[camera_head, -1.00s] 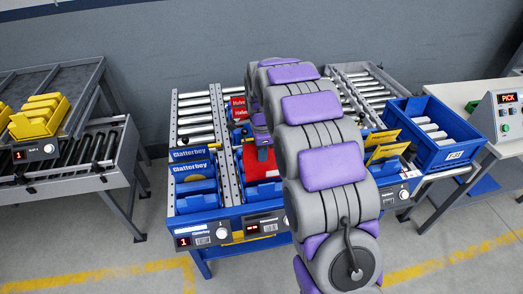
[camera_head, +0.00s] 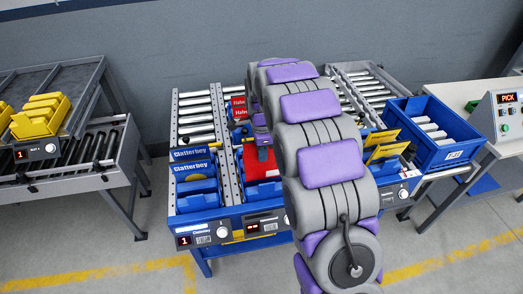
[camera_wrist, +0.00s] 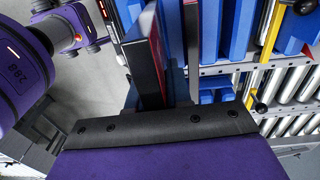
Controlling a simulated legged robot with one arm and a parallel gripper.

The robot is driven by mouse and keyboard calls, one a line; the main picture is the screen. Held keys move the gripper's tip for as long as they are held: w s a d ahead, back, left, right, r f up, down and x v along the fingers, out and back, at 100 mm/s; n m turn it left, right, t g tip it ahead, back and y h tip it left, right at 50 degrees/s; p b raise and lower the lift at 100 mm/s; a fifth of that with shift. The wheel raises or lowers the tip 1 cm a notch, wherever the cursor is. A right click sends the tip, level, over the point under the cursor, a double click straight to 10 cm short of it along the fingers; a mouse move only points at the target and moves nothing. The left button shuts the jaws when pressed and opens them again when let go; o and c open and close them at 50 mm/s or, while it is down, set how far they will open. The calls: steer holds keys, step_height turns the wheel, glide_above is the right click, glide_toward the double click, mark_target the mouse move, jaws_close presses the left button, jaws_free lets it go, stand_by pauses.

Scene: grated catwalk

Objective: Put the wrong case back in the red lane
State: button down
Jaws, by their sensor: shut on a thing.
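My gripper (camera_wrist: 152,50) is shut on a thin dark case with a red face (camera_wrist: 159,42), seen nearly edge-on in the wrist view. In the head view my gripper (camera_head: 262,151) is over the front of the middle lane, partly hidden by my arm. A red face (camera_head: 263,170) shows just below it, above a blue bin; I cannot tell whether it touches the bin. A blue Clatterboy case (camera_head: 249,150) is right beside the gripper. Red cases (camera_head: 238,108) stand farther back in the middle lane. Blue Clatterboy cases (camera_head: 189,153) stand in the left lane.
Yellow cases (camera_head: 385,146) stand in the right lane, beside a blue tote (camera_head: 455,152). A control box (camera_head: 502,112) reads PICK. A side rack (camera_head: 75,150) with yellow bins is at the left. Lane dividers (camera_head: 226,150) rise between the rows.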

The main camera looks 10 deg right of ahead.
steer(key=shift+f, duration=0.1)
stand_by(0.6)
steer(key=shift+f, duration=4.05)
steer(key=c, duration=0.6)
jaws_free()
steer(key=shift+o, duration=0.2)
step_height(320, 180, up, 8)
steer(key=p, duration=0.3)
